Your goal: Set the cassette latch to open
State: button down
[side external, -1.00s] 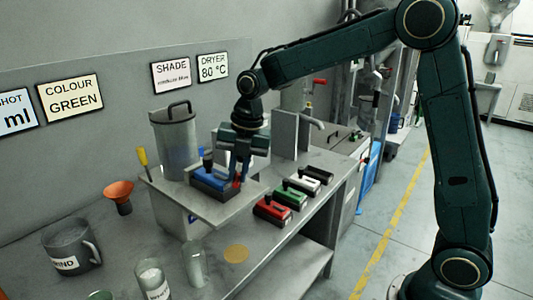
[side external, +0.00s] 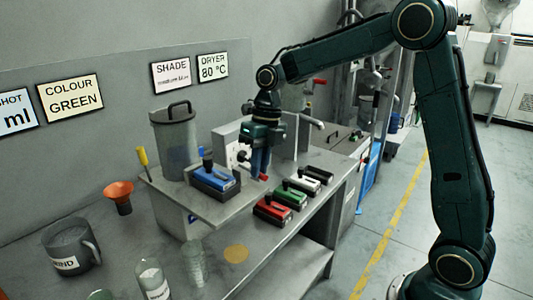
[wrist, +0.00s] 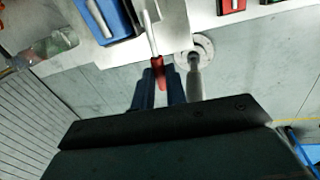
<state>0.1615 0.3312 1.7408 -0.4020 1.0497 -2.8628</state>
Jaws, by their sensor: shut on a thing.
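The latch is a lever with a pale shaft and a red tip (side external: 263,177), just right of the blue cassette (side external: 215,180) on the grey bench plate. In the wrist view the red tip (wrist: 157,70) lies between the dark blue fingers of my gripper (wrist: 160,90), with the shaft running up the picture beside the blue cassette (wrist: 115,18). My gripper (side external: 260,168) points down and is shut on the latch's red tip. The latch's pivot is not clear to see.
Red (side external: 272,208), green (side external: 291,196), white (side external: 305,185) and black (side external: 319,174) cassettes lie in a row to the right. A lidded grey canister (side external: 175,140) stands behind the blue cassette. A round metal fitting (wrist: 203,48) is close to the fingers.

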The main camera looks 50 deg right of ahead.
jog(key=shift+d+n, duration=0.2)
jog(key=shift+n, duration=0.1)
jog(key=c, duration=1.4)
grip_release()
jog(key=shift+r, duration=0.1)
notch_tip(320, 180, up, 7)
jog(key=d, duration=0.1)
jog(key=shift+d, duration=0.2)
jog(key=shift+r, duration=0.15)
